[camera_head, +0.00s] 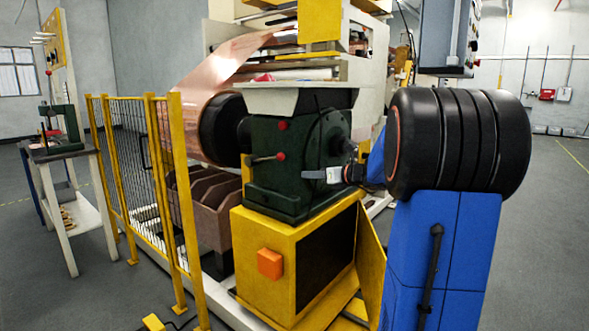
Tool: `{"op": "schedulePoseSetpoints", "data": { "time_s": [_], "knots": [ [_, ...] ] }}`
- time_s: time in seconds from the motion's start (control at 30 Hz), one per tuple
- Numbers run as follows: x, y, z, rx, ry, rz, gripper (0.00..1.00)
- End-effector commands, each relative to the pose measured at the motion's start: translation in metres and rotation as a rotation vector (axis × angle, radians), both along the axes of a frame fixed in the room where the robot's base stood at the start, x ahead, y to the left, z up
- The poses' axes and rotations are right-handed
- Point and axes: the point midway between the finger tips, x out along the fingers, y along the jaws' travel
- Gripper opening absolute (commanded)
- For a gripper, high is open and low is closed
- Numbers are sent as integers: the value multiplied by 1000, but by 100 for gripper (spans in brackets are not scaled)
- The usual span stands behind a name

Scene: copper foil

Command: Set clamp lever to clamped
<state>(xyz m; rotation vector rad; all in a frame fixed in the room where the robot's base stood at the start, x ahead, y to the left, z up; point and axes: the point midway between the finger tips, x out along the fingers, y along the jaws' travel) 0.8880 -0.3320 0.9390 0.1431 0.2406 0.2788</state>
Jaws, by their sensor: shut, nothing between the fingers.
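A short lever with a red ball knob (281,156) sticks out from the left side of the dark green machine housing (268,182). It lies about level, with its knob to the right. A second red knob (282,125) sits higher on the same housing. No label shows which is the clamp lever or which position is clamped. My gripper (310,175) is small in view in front of the housing, pointing left. It is shut and empty, to the right of and slightly below the lever's knob, with a gap in the picture. Depth between them is hard to tell.
A yellow base (262,240) with an orange box (270,263) carries the housing. A yellow mesh fence (140,170) stands to the left, beside a brown bin (215,205). Copper foil (215,75) runs above. Open floor (545,240) lies to the right.

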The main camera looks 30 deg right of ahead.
Motion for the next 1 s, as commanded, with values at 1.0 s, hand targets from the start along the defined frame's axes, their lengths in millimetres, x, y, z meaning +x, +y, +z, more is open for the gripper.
{"op": "schedulePoseSetpoints", "data": {
  "time_s": [1.0],
  "knots": [
    [109, 27, 13, -2, -1, 1, 0]
  ]
}}
